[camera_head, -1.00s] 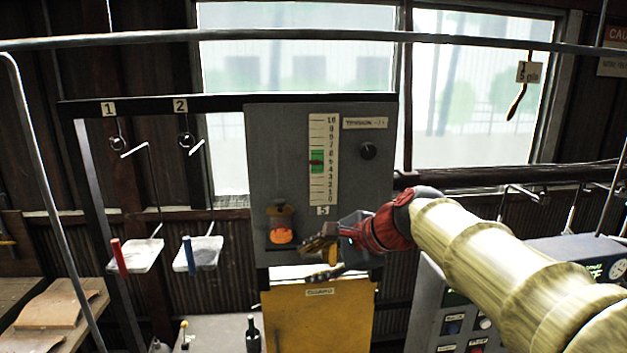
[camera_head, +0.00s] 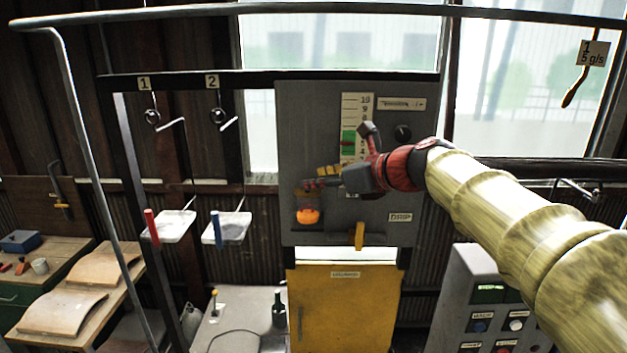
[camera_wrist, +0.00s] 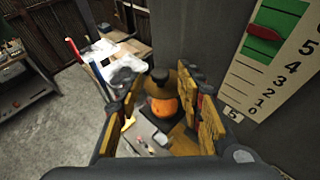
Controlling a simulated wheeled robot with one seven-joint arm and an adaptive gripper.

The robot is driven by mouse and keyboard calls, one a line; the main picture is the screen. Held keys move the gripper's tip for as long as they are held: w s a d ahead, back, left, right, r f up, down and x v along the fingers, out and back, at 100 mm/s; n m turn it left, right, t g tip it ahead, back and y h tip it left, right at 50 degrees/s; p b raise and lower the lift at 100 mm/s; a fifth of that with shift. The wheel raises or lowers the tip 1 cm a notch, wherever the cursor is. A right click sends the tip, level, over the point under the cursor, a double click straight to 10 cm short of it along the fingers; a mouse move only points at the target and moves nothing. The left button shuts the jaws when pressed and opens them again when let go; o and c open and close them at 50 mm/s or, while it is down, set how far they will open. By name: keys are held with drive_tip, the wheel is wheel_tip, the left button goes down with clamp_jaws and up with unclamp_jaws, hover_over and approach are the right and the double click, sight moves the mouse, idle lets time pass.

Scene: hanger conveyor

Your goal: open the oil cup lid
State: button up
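The oil cup (camera_head: 308,215) glows orange at the lower left of the grey gauge panel. In the wrist view the oil cup (camera_wrist: 163,106) shows between my fingers, with a brownish upper part and a dark knob (camera_wrist: 160,74) on top, which appears to be its lid. My gripper (camera_head: 322,178) is at the height of the cup's top in the head view and partly covers it. In the wrist view my gripper (camera_wrist: 163,112) has its yellow-padded fingers wide apart, with nothing held. I cannot tell whether a finger touches the cup.
The grey panel (camera_head: 292,130) with its scale (camera_wrist: 270,65) stands close beside my gripper. A yellow cabinet (camera_head: 345,315) is below. Two hanging trays (camera_head: 170,226) (camera_head: 228,231) with red and blue handles are to the left.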

drive_tip(key=shift+x, duration=1.05)
drive_tip(key=shift+c, duration=1.2)
clamp_jaws()
